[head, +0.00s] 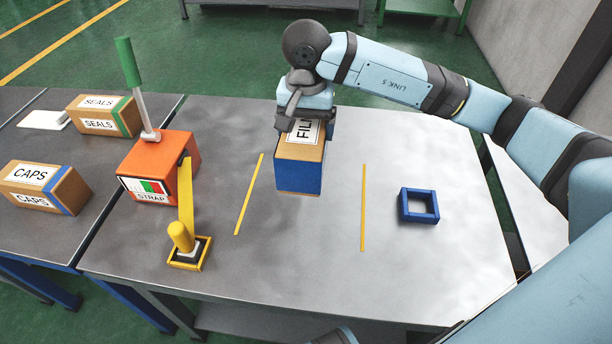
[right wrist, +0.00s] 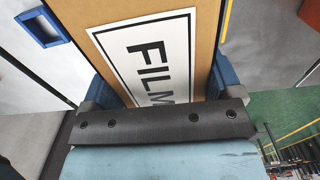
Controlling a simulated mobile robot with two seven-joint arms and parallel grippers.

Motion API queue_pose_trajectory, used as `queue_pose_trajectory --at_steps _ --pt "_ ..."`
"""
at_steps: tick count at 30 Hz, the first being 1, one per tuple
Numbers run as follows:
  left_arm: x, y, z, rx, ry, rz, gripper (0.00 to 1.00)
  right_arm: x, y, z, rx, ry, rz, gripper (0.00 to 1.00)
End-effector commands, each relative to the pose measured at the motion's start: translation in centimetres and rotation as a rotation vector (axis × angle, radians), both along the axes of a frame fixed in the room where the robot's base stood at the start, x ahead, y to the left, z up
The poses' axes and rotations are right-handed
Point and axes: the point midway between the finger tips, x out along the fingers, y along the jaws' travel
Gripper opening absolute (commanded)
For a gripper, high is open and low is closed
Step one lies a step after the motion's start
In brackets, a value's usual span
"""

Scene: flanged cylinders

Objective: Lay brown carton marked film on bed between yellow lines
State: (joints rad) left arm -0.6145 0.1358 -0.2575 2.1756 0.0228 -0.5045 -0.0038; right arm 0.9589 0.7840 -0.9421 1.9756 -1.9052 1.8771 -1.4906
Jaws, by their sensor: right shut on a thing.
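The brown carton marked FILM (head: 301,152) has a white label on top and a blue band on its near end. My right gripper (head: 303,122) comes from above and behind and is shut on the carton's far part. In the right wrist view the FILM carton (right wrist: 205,45) sits between the two fingers, its label facing the camera. In the head view it appears between the two yellow lines, the left one (head: 249,195) and the right one (head: 363,208), on the grey metal bed (head: 310,250). I cannot tell whether its underside touches the bed. My left gripper is not in view.
An orange STRAP box (head: 160,165) with a green-handled lever and a yellow arm stands left of the lines. A blue square frame (head: 419,206) lies right of them. SEALS (head: 105,115) and CAPS (head: 45,187) cartons sit on the left table. The front bed is clear.

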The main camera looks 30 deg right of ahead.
Motion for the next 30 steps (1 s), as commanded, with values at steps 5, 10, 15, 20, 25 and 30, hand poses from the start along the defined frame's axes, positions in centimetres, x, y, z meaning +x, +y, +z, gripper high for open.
queue_pose_trajectory --at_steps 5,10,15,20,25,30 --pt "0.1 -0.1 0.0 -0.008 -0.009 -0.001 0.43 -0.1 0.0 -4.6 0.000 0.002 0.000 0.36" --pt "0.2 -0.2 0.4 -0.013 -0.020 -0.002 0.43 0.0 0.0 -7.4 0.001 -0.001 0.000 0.36" --pt "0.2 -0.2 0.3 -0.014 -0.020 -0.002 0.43 0.0 0.0 -8.4 0.000 -0.003 0.001 0.36" --pt "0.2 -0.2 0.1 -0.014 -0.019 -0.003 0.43 0.0 0.0 -9.8 0.001 0.001 0.000 0.36" --pt "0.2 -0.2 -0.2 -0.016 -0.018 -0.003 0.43 0.0 0.0 -12.3 0.001 0.001 0.000 0.36" --pt "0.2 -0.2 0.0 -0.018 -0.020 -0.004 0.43 0.1 0.0 -12.6 0.000 -0.004 0.001 0.36"
